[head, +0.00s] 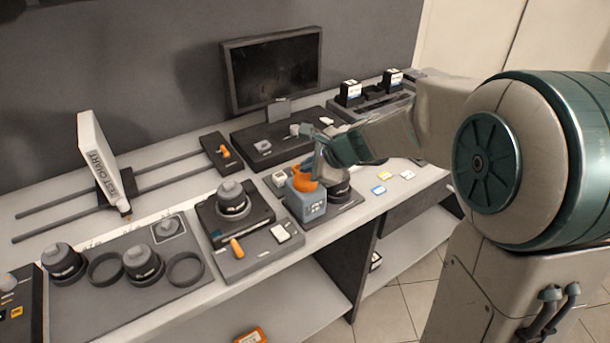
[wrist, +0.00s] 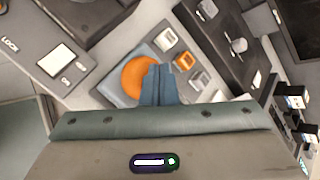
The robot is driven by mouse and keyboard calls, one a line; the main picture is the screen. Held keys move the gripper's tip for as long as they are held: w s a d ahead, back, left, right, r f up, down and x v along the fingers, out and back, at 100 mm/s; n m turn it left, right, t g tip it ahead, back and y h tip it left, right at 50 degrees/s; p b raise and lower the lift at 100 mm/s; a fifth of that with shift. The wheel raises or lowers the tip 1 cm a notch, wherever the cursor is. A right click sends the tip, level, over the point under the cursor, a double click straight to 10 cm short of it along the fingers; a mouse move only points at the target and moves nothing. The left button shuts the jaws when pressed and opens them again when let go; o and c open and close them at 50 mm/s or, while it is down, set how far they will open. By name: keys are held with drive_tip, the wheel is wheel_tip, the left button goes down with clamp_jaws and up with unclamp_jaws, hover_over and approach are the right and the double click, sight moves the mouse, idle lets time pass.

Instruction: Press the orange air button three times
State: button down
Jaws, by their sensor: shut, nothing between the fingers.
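The orange air button (head: 304,179) is a large orange dome on top of a blue-grey box (head: 307,205) on the bench. In the wrist view the orange button (wrist: 134,76) shows as a round disc, its right side covered by my fingers. My gripper (head: 318,160) is at the button's upper right in the head view, fingers pointing down. In the wrist view my gripper (wrist: 157,72) is shut, its fingers together and empty, overlapping the button's right edge. I cannot tell whether the fingertips touch the button.
A camera body (head: 232,200) is to the left, a monitor (head: 272,70) behind. Small coloured cards (head: 379,190) lie to the right.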

drive_tip(key=shift+f+b, duration=0.8)
idle(0.6)
drive_tip(key=shift+r, duration=0.1)
drive_tip(key=shift+r+p, duration=1.05)
drive_tip(key=shift+r, duration=0.05)
drive_tip(key=shift+r, duration=0.15)
wheel_tip(320, 180, up, 5)
drive_tip(key=p, duration=0.4)
drive_tip(key=shift+p, duration=0.3)
idle(2.0)
